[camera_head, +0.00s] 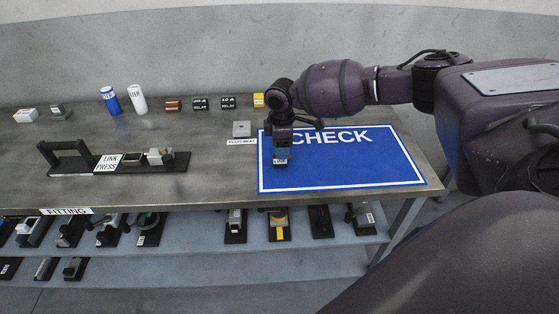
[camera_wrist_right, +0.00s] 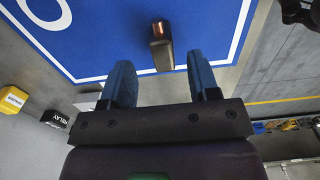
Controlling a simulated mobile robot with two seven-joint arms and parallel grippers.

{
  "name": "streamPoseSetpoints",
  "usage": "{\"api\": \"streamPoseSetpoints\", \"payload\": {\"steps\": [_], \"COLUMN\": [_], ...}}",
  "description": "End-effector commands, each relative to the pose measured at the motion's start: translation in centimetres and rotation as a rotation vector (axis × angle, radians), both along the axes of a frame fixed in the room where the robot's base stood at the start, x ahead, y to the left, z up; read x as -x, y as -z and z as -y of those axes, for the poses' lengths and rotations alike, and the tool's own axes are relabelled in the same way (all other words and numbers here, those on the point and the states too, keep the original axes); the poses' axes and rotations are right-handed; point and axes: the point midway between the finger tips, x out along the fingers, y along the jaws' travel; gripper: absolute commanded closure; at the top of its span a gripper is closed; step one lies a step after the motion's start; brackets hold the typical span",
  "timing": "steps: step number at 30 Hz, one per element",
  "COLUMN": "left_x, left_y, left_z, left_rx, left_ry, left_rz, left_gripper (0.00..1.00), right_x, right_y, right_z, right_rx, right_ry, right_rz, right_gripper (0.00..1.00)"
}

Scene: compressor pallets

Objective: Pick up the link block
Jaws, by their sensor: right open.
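A small dark block with a copper-coloured top, which looks like the link block (camera_wrist_right: 161,46), stands on the blue CHECK mat (camera_wrist_right: 100,30) in the right wrist view. It lies ahead of the gap between the two blue fingers of my right gripper (camera_wrist_right: 161,78), which is open and empty. In the head view my right gripper (camera_head: 281,157) points down over the left part of the CHECK mat (camera_head: 350,170). I cannot clearly make out the block there; the gripper seems to hide it. My left gripper is not in view.
The black link press (camera_head: 130,168) stands left on the grey table (camera_head: 220,180). A flat grey piece (camera_head: 241,129) sits by the mat's left corner. Several small blocks and two cylinders line the back. A lower shelf (camera_head: 190,235) holds several fixtures. The mat's right part is clear.

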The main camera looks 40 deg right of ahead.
Motion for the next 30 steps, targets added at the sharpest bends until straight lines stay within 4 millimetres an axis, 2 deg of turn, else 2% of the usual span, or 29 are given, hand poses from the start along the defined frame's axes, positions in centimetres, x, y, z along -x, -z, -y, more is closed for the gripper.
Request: {"api": "streamPoseSetpoints", "payload": {"steps": [9, 17, 20, 28, 30], "left_x": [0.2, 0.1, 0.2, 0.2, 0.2], "left_y": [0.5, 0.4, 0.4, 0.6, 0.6], "left_z": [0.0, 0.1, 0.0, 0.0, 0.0], "left_rx": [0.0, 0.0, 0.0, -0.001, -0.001], "left_ry": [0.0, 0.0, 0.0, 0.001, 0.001], "left_rz": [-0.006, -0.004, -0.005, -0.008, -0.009], "left_gripper": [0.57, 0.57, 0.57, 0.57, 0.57], "right_x": [0.0, 0.0, 0.0, 0.0, 0.0], "right_y": [4.2, 4.5, 4.5, 4.5, 4.5], "right_z": [-0.5, -0.5, -0.5, -0.5, -0.5], "right_rx": [0.0, 0.0, 0.0, 0.0, 0.0], "right_ry": [0.001, 0.0, 0.0, 0.0, 0.0], "right_rz": [-0.001, 0.0, 0.0, 0.0, 0.0], "right_gripper": [0.45, 0.45, 0.57, 0.98, 1.0]}}
